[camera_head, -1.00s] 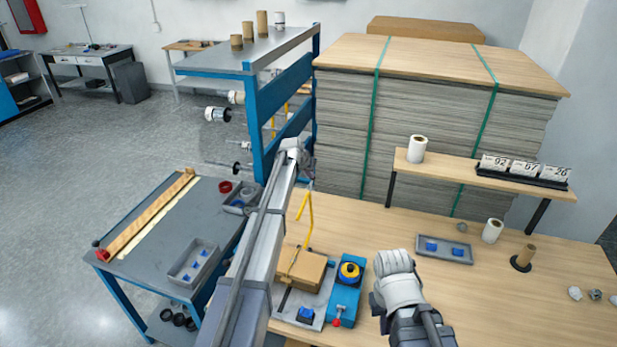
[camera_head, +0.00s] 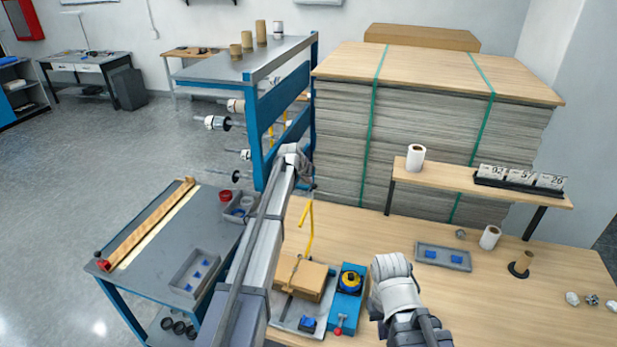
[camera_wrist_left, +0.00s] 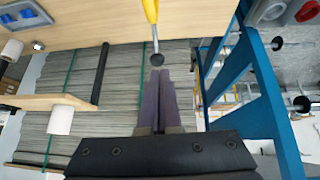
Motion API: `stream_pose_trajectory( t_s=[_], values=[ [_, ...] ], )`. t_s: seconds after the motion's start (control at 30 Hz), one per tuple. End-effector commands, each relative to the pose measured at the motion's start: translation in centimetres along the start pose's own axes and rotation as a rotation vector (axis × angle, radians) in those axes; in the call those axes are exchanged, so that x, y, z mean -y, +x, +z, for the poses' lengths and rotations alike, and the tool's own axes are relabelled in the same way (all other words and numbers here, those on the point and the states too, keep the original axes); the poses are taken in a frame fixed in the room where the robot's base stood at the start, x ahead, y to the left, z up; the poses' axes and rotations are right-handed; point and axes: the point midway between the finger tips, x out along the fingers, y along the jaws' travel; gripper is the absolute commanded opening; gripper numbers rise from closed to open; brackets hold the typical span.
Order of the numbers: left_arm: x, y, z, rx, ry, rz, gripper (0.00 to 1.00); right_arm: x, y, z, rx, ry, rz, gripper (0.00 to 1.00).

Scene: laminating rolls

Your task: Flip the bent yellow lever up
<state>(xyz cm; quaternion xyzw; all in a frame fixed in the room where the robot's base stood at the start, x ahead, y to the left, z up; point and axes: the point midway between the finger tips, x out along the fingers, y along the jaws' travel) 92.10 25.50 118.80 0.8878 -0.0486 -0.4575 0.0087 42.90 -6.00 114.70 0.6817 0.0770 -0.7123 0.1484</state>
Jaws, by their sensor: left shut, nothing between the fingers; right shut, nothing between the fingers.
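The bent yellow lever (camera_head: 309,228) rises behind the cardboard box on the wooden bench, with its bend at the top. In the left wrist view, the lever (camera_wrist_left: 151,12) comes in from the top edge and ends in a dark round tip (camera_wrist_left: 157,60). My left gripper (camera_wrist_left: 164,72) is shut and empty, its fingertips close to that tip. I cannot tell whether they touch. In the head view, the left gripper is small and partly hidden at the end of its arm, just above the lever. My right gripper (camera_head: 389,268) is over the bench, right of the blue device; its fingers are hidden.
The cardboard box (camera_head: 305,278) and blue device (camera_head: 346,301) with a red knob stand below the lever. The bench's right part holds a tray (camera_head: 443,257) and rolls.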

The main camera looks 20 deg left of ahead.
Motion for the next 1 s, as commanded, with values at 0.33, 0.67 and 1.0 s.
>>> stream_pose_trajectory(
  t_s=[0.33,0.67,1.0],
  values=[
    [0.0,-7.0,-0.9,0.000,0.000,-0.001,0.00,-0.6,-6.2,0.4,0.002,0.008,-0.001,0.00],
    [0.1,-9.9,-1.0,0.000,0.000,0.000,0.00,-0.7,-8.6,0.6,0.003,0.028,-0.003,0.00],
    [-6.2,-8.2,7.3,0.100,0.046,0.027,0.00,-0.3,-3.9,0.3,0.002,0.023,-0.002,0.00]
  ],
)
